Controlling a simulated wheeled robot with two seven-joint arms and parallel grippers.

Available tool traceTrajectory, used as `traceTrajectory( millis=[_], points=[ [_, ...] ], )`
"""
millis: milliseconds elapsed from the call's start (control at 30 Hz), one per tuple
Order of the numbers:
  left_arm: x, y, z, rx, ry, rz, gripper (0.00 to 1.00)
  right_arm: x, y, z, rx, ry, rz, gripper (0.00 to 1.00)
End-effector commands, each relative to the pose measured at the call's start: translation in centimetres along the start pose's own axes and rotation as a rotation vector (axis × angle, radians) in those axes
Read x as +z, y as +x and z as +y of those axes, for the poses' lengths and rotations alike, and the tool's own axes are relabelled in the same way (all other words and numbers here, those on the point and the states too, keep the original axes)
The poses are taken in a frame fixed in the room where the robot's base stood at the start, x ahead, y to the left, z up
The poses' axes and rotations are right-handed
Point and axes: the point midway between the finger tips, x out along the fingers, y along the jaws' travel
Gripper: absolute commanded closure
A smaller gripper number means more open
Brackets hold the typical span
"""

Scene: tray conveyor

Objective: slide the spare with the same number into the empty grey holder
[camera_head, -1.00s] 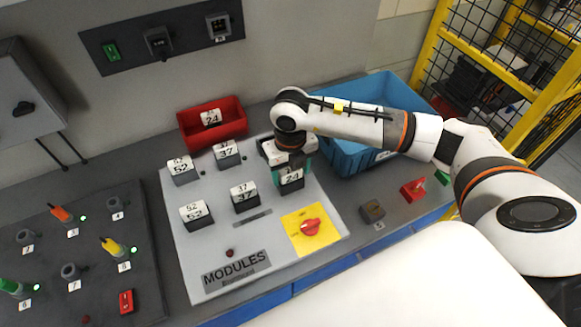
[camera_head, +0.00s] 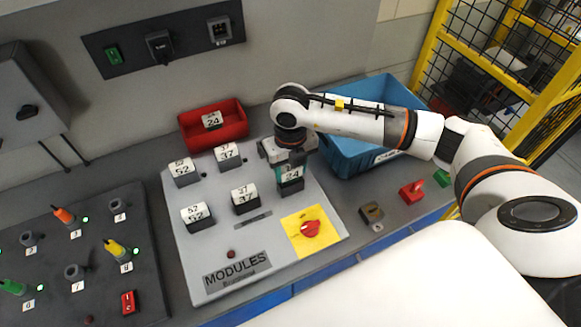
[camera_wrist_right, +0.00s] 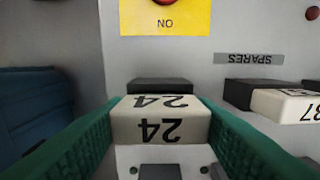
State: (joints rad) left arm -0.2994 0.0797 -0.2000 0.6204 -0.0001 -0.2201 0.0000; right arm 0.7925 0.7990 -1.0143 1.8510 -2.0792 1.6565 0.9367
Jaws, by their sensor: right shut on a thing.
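My right gripper (camera_head: 290,170) is shut on a white spare module marked 24 (camera_head: 291,175), in the front row of the grey MODULES panel (camera_head: 190,275). In the right wrist view its green fingers press both sides of that module (camera_wrist_right: 160,120), and a dark block (camera_wrist_right: 160,86) shows just behind it. I cannot tell whether it is clear of its seat. Spares marked 37 (camera_head: 244,193) and 52 (camera_head: 196,212) stand beside it. In the back row are modules 52 (camera_head: 181,166) and 37 (camera_head: 227,151).
A red bin (camera_head: 238,132) behind the panel holds another module marked 24 (camera_head: 211,119). A blue crate (camera_head: 345,166) stands close to the right of my gripper. A yellow plate with a red knob (camera_head: 310,228) is in front. A dark board with plugs (camera_head: 95,240) lies left.

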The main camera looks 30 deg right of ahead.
Motion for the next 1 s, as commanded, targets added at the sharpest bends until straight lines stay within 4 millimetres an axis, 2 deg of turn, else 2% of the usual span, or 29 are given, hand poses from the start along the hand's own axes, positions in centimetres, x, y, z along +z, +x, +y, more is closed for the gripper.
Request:
traceTrajectory(
  millis=[1000],
  points=[
    [0.1, -1.9, 0.0, 0.0, 0.0, 0.001, 0.64, 0.0, -3.2, 0.0, 0.0, 0.0, 0.0, 0.73]
  ],
)
